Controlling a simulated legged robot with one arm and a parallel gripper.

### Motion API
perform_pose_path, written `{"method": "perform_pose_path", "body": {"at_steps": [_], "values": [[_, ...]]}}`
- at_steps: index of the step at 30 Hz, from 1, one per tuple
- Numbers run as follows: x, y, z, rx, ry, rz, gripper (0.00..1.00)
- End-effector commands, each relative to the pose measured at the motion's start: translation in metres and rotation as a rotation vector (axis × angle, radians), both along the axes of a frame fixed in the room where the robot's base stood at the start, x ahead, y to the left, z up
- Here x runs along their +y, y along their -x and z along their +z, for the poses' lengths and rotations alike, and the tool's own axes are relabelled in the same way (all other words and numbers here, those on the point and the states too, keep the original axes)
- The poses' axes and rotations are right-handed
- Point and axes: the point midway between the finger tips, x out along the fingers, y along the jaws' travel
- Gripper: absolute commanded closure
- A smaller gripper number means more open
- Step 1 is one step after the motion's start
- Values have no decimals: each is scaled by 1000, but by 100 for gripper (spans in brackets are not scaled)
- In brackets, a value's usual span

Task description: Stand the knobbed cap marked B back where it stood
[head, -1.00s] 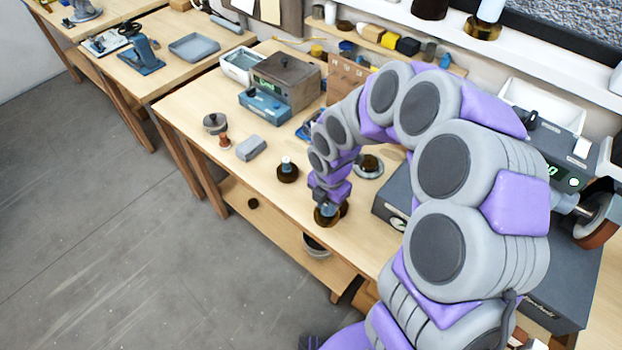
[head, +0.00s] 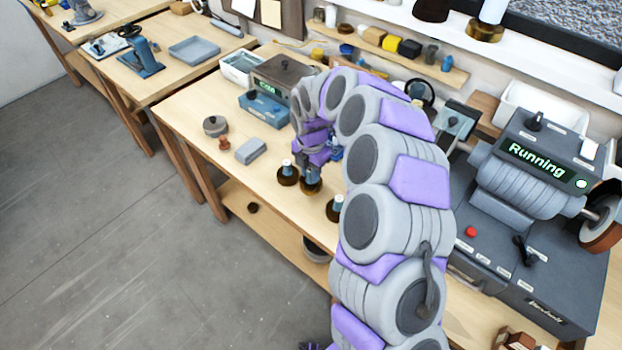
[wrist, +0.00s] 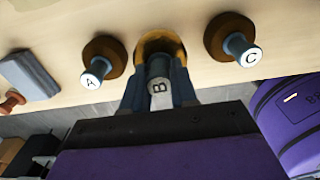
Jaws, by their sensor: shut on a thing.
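The knobbed cap marked B (wrist: 160,45) has a brass-brown round base and a grey-blue knob with a B on its end. My gripper (wrist: 158,90) is shut on that knob, one blue finger on each side. The cap marked A (wrist: 103,60) is to its left and the cap marked C (wrist: 232,38) to its right, both standing on the bench. In the head view cap B (head: 311,187) is under my gripper (head: 312,172), between cap A (head: 287,175) and cap C (head: 335,209). I cannot tell whether its base touches the bench top.
A grey block (head: 250,151), a small reddish-brown knob (head: 224,143) and a round grey lidded pot (head: 215,125) are farther left on the bench (head: 185,107). A grinder-like machine (head: 530,175) reading "Running" stands at right. The bench's front edge is close to the caps.

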Motion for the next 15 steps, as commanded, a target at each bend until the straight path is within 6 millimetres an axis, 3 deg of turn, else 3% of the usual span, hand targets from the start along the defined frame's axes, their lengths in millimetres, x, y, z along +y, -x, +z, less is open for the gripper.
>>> {"method": "perform_pose_path", "body": {"at_steps": [9,15], "values": [[-1,0,-36,2,1,1,100],[-1,0,-35,1,0,0,100]]}}
